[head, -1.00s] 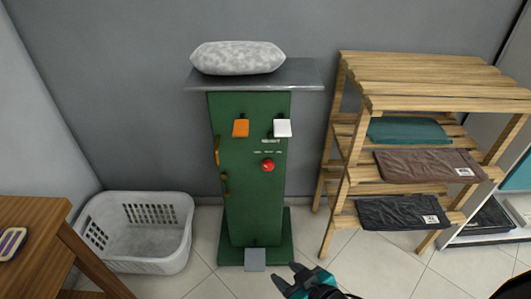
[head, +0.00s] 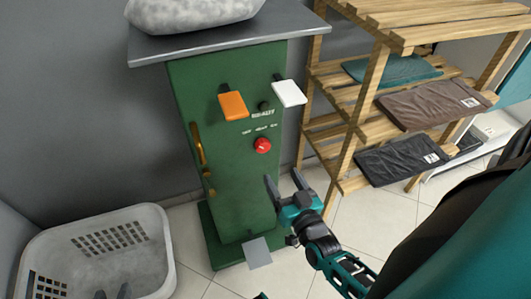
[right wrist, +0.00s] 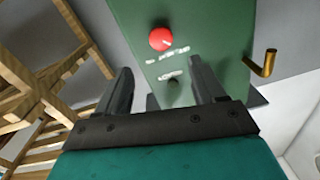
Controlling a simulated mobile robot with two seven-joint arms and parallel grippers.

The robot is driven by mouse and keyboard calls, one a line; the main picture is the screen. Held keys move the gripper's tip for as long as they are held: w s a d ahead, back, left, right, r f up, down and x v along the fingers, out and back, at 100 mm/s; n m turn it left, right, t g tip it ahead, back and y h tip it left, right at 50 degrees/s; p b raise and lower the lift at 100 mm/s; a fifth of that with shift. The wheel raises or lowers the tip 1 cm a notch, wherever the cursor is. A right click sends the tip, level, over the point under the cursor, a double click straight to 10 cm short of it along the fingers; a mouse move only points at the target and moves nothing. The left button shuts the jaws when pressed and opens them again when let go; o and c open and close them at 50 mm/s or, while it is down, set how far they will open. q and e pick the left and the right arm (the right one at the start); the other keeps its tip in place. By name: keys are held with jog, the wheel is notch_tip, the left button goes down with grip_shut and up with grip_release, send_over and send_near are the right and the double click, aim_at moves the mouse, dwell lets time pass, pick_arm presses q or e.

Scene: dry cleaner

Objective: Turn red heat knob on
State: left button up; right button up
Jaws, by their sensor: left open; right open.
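The red heat knob (head: 262,145) is a round knob on the front of the green press cabinet (head: 225,190), below an orange lever and a white lever. It also shows in the right wrist view (right wrist: 161,38), beyond the fingertips. White lettering is beside it, too small to read surely. My right gripper (head: 284,182) is open and empty, below and slightly right of the knob, apart from it. In the right wrist view its fingers (right wrist: 158,78) stand wide apart. My left gripper (head: 112,293) barely shows at the bottom edge, open, over the basket area.
The orange lever (head: 233,105) and white lever (head: 289,93) stick out above the knob. A brass handle (head: 198,145) is on the cabinet's left. A grey pedal (head: 257,253) sits at its foot. A white basket (head: 150,225) stands left, a wooden shelf (head: 352,150) right.

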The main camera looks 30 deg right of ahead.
aim_at(264, 148)
jog(key=w, duration=0.3)
jog(key=w+d+b, duration=0.1)
jog(key=w, duration=0.3)
jog(key=w+d+b, duration=0.1)
jog(key=w, duration=0.3)
jog(key=shift+w, duration=0.15)
jog(key=shift+c, duration=0.2)
jog(key=c, duration=1)
